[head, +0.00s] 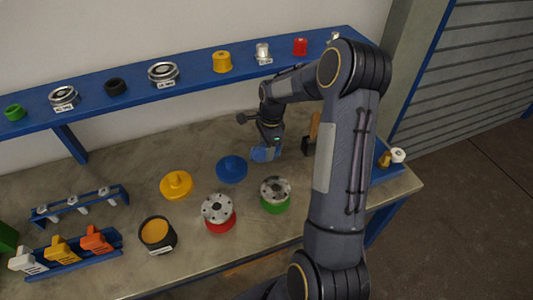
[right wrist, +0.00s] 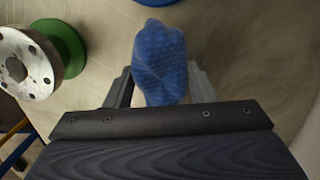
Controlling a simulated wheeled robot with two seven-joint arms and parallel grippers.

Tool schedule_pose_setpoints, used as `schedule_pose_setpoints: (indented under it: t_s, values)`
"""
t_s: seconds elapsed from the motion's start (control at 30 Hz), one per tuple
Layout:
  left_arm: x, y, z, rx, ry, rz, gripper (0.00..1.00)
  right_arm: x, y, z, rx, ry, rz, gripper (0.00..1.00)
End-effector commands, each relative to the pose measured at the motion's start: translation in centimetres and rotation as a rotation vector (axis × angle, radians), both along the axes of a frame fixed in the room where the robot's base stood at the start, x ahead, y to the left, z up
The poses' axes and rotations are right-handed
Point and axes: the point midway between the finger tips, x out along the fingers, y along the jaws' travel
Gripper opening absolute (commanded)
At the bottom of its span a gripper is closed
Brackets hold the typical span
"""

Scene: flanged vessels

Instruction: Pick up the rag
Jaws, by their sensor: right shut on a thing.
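The rag (head: 264,154) is a small blue cloth at my right gripper, over the back middle of the table in the head view. In the right wrist view the rag (right wrist: 160,62) is a bunched, dimpled blue lump between the two grey fingers of my right gripper (right wrist: 160,88). The right gripper (head: 268,146) is shut on it and points down. I cannot tell if the rag's lower end touches the table. My left gripper is not in view.
A blue lid (head: 232,169), a yellow lid (head: 176,185), a red flanged vessel (head: 219,213), a green flanged vessel (head: 275,194) and a black-rimmed container (head: 157,235) stand on the table (head: 120,173). A blue shelf (head: 190,79) with several parts runs behind. Bare table lies left of the yellow lid.

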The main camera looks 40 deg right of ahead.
Motion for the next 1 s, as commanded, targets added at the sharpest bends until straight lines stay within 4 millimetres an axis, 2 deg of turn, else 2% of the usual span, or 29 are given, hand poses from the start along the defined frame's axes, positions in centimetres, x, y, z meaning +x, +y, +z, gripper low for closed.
schedule_pose_setpoints:
  t_s: [0.03, 0.2, 0.43, 0.7, 1.0]
  values:
    - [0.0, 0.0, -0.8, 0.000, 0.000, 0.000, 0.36, -0.6, 0.9, 1.0, 0.000, -0.005, 0.005, 0.27]
    - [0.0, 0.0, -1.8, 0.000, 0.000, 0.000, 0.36, -2.9, 3.5, 5.0, 0.000, -0.007, 0.006, 0.27]
    - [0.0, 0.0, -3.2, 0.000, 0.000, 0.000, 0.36, -6.5, 7.5, 7.2, 0.001, -0.003, 0.006, 0.27]
    - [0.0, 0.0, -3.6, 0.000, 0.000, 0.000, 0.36, -8.5, 9.8, 8.7, 0.001, -0.001, 0.002, 0.27]
    - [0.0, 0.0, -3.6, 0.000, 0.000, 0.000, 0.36, -8.8, 10.1, 8.9, 0.002, 0.001, 0.001, 0.27]
